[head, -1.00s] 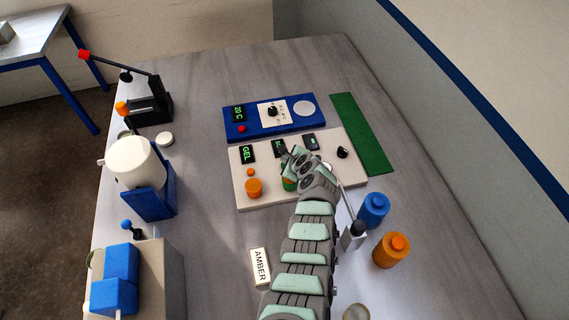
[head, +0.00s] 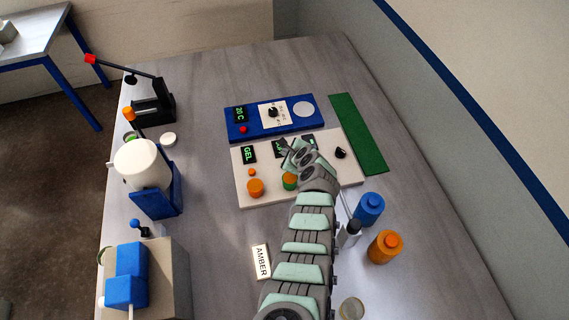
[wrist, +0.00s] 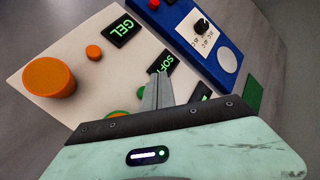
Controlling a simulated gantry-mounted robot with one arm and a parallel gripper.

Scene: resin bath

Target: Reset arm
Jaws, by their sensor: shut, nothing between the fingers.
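My arm reaches up from the bottom of the head view. My gripper (head: 286,146) is over the white control panel (head: 243,188), near its middle display. In the wrist view, my gripper (wrist: 158,80) shows as two thin grey fingers closed together, with nothing between them. They point at the display reading SOFT (wrist: 165,66) and cover part of it. A green knob (head: 289,182) is just beside my wrist and partly hidden. An orange knob (head: 255,188) and the GEL display (head: 248,153) are to the left. I cannot tell whether the fingertips touch the panel.
A blue panel (head: 290,125) with a dial lies behind. A green strip (head: 358,135), blue bottle (head: 369,209) and orange bottle (head: 384,247) are to the right. An AMBER plate (head: 261,262) lies near my arm. A white vessel (head: 140,165) stands left. Bare table lies between.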

